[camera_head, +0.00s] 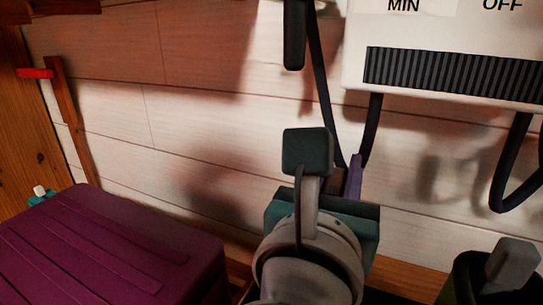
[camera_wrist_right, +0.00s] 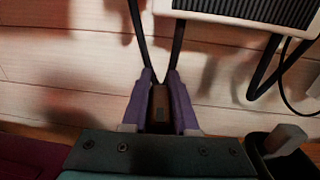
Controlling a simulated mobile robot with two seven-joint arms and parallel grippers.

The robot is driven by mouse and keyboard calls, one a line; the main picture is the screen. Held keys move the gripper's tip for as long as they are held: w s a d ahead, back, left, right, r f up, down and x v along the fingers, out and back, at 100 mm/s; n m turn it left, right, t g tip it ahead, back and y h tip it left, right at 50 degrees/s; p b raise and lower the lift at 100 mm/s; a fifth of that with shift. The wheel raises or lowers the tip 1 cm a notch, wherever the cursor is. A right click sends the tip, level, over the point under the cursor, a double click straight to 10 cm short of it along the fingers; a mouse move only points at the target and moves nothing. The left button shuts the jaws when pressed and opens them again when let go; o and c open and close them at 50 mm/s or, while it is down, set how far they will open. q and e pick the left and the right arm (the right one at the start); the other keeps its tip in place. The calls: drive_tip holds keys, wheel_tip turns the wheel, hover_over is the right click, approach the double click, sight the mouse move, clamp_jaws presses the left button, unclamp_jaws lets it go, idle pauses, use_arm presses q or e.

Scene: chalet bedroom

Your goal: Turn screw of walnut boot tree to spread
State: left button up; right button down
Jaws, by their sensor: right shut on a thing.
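My right gripper (camera_head: 347,178) is seen from behind in the head view, its purple fingers partly hidden by my own wrist. In the right wrist view its two purple fingers (camera_wrist_right: 162,100) are shut on a small brown piece (camera_wrist_right: 160,104). This piece may be part of the walnut boot tree, but most of it is hidden. I cannot make out a screw, or tell how far the tree is spread. My left gripper is not in view.
A white box marked MIN and OFF (camera_head: 445,25), with a black ribbed strip, has dark tubes or cords below it. A purple ribbed case (camera_head: 110,250) is at left. A dark open-topped object with a grey block (camera_head: 512,262) stands at lower right. White plank wall (camera_head: 190,150) is behind.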

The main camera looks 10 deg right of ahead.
drive_tip(key=shift+d+f+m+g+h, duration=0.1)
drive_tip(key=shift+m+g+h, duration=0.2)
drive_tip(key=shift+h, duration=0.1)
idle(0.4)
idle(0.9)
idle(0.9)
drive_tip(key=c, duration=0.7)
unclamp_jaws()
